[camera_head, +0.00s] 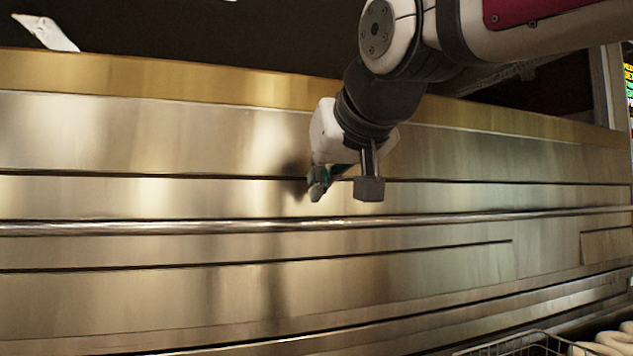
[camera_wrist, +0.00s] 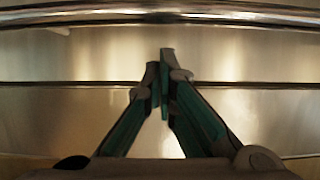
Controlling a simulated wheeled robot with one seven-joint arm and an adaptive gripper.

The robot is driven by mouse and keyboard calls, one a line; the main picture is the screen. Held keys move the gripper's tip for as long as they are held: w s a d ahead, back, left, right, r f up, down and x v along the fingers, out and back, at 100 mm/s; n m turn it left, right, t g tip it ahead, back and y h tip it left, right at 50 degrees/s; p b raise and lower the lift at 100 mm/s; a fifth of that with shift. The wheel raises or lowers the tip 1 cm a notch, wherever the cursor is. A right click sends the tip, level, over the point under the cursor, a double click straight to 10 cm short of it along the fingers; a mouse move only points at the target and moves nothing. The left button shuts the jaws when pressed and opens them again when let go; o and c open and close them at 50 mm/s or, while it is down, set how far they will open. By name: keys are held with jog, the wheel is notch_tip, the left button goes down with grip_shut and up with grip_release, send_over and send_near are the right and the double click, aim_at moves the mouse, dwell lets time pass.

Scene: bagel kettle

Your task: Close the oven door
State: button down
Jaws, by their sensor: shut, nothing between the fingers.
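The oven front (camera_head: 120,195) is a wide brushed-steel face with dark horizontal seams, filling most of the head view. A long round metal bar (camera_head: 200,227) runs across it and also crosses the top of the wrist view (camera_wrist: 230,17). I cannot tell which panel is the door, or whether it stands open. My gripper (camera_head: 316,186) is in front of the steel face, higher than the bar in the head view. In the wrist view its fingertips (camera_wrist: 163,77) are together and empty, apart from the bar in the picture. I cannot tell whether they touch the steel.
A brass-coloured ledge (camera_head: 180,83) runs along the top of the steel face, with a dark space above it. A wire basket (camera_head: 530,343) and pale bagel-like rings (camera_head: 612,343) are at the lower right. A lit sign (camera_head: 628,85) shows at the right edge.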

jog(key=r+p+v, duration=0.1)
jog(key=p+v, duration=0.1)
jog(key=v, duration=0.8)
jog(key=shift+r, duration=0.45)
